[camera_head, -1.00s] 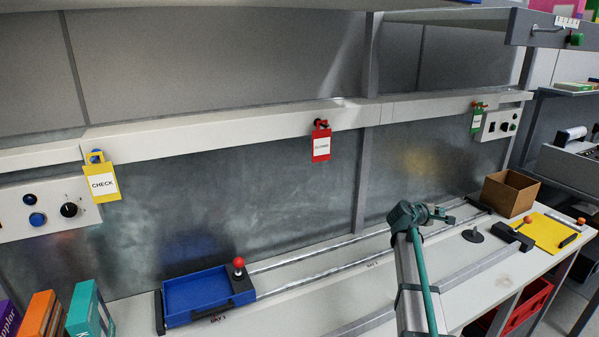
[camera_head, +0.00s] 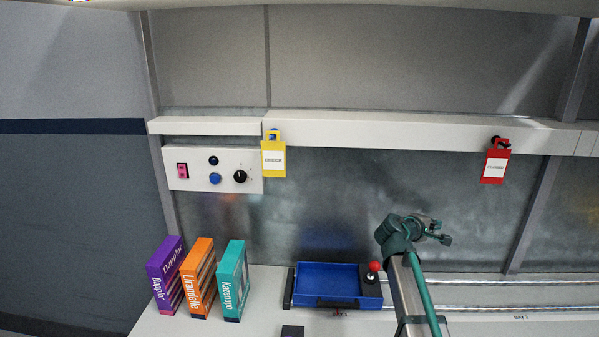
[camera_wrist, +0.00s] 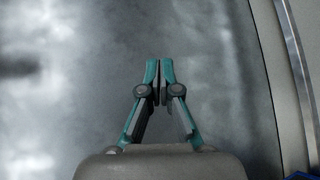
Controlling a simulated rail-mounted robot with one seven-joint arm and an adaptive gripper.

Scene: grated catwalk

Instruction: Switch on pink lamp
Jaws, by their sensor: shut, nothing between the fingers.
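A white control panel (camera_head: 206,183) is fixed to the back wall at left. It carries a pink rocker switch (camera_head: 182,171) at its left end, a small dark button (camera_head: 213,160), a blue button (camera_head: 215,178) and a black knob (camera_head: 240,177). I cannot make out a separate pink lamp, and I cannot tell whether the pink switch is lit. My gripper (camera_head: 443,232) is shut and empty. It is right of the panel, well apart from it, and above the bench. In the wrist view my gripper's fingertips (camera_wrist: 160,66) meet before a grey metal surface.
A yellow CHECK tag (camera_head: 273,160) hangs beside the panel's right end; a red tag (camera_head: 494,166) hangs further right. Purple, orange and teal boxes (camera_head: 232,282) stand on the bench below the panel. A blue tray (camera_head: 340,270) with a red-ball handle (camera_head: 374,267) sits right of them.

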